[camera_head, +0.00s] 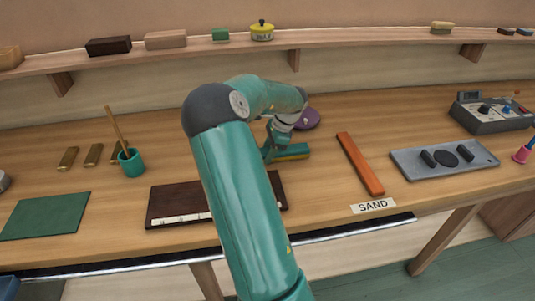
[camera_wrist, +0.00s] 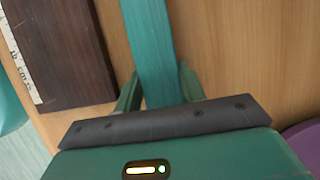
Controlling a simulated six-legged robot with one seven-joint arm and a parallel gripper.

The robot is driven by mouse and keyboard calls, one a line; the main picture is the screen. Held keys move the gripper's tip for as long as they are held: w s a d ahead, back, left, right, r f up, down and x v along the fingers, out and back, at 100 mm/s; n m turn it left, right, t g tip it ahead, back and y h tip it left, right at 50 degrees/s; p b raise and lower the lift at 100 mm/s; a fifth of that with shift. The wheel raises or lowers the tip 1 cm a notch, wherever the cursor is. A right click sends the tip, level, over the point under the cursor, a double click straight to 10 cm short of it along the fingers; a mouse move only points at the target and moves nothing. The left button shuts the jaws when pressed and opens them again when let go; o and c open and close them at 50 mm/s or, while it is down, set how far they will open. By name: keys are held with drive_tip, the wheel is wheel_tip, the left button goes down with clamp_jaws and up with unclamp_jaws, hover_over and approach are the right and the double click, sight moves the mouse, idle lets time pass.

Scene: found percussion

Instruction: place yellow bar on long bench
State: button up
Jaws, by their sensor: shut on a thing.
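My gripper (camera_head: 270,152) is low over the middle of the long wooden bench (camera_head: 338,118), partly hidden behind my own arm. In the wrist view the bar (camera_wrist: 150,45) shows a teal face and runs away from me between the two fingers (camera_wrist: 158,88). The bar is at or very near the bench top; I cannot tell whether it touches.
A dark brown board (camera_head: 172,203) with a pale marked strip lies left of the bar. An orange-red bar (camera_head: 360,164) lies to the right, with a grey tray (camera_head: 405,165) beyond it. A purple round thing (camera_head: 307,119) is behind the bar. Brass bars (camera_head: 93,154) and a teal cup (camera_head: 132,163) stand left.

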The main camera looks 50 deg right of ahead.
drive_tip(key=shift+r, duration=0.45)
drive_tip(key=s+a+r, duration=0.9)
drive_tip(key=s+r, duration=0.1)
drive_tip(key=r, duration=0.2)
drive_tip(key=s+d+n+g, duration=0.45)
drive_tip(key=s+n, duration=0.25)
drive_tip(key=n, duration=0.3)
drive_tip(key=n+g, duration=0.2)
drive_tip(key=n, duration=0.6)
hover_over(332, 167)
drive_tip(key=shift+h, duration=0.4)
drive_tip(key=f, duration=0.6)
drive_tip(key=w+f, duration=0.1)
drive_tip(key=f, duration=0.2)
drive_tip(key=shift+d+f, duration=0.1)
drive_tip(key=shift+d, duration=0.05)
drive_tip(key=shift+w+d+f, duration=0.1)
drive_tip(key=shift+d+f, duration=0.2)
drive_tip(key=shift+f, duration=1.65)
